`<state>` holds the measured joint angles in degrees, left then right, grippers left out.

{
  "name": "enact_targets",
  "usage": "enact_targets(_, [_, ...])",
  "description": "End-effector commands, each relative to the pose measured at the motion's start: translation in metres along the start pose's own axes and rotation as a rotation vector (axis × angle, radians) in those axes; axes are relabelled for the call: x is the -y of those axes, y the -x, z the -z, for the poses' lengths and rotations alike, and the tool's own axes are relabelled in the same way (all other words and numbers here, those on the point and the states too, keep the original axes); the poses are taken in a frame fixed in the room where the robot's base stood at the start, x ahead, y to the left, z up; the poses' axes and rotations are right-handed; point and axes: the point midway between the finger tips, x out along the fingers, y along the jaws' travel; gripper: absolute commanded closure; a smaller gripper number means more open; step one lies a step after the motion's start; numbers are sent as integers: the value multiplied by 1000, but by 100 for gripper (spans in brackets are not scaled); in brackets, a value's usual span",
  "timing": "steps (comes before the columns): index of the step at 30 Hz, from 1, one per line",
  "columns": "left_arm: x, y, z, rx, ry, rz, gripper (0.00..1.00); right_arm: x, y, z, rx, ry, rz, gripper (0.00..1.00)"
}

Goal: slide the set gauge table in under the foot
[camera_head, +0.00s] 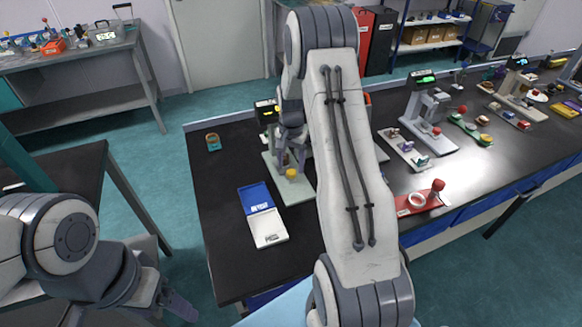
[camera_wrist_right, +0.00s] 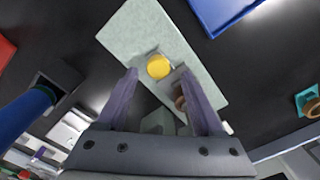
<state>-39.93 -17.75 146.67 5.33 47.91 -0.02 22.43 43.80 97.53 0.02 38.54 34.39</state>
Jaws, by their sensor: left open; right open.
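A bench gauge with a pale green base plate (camera_head: 301,192) stands on the black bench, partly hidden behind my right arm. A yellow round piece (camera_head: 291,173) sits on the plate; in the right wrist view the yellow piece (camera_wrist_right: 158,66) rests on a small grey square mount. The speckled base plate (camera_wrist_right: 140,30) runs diagonally there. My right gripper (camera_head: 286,155) is open above the plate; in its wrist view the fingers (camera_wrist_right: 163,100) straddle a brown round part (camera_wrist_right: 181,101) near the right finger. I cannot tell the foot apart. My left gripper (camera_head: 178,303) is open, low at left, away from the bench.
An open blue and white case (camera_head: 262,214) lies left of the gauge. A small teal and brown item (camera_head: 213,142) lies behind it. A red holder with a white ring (camera_head: 420,199) and other instruments (camera_head: 430,125) stand at right. The bench's front left is clear.

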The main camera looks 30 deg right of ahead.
Motion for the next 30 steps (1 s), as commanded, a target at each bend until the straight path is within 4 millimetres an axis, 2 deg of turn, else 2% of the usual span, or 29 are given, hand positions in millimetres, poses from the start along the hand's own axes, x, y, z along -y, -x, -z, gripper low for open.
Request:
enact_targets(6, [1, -10, -1, 0, 0, 0, 21, 1, 44, 1, -7, 1, 5, 31])
enact_targets(13, [1, -14, -1, 0, 0, 0, 21, 1, 78, 1, -4, 1, 4, 31])
enact_targets(18, [1, -15, -1, 0, 0, 0, 21, 1, 87, 0, -3, 1, 3, 31])
enact_targets(30, [1, -15, -1, 0, 0, 0, 21, 1, 87, 0, -3, 1, 2, 31])
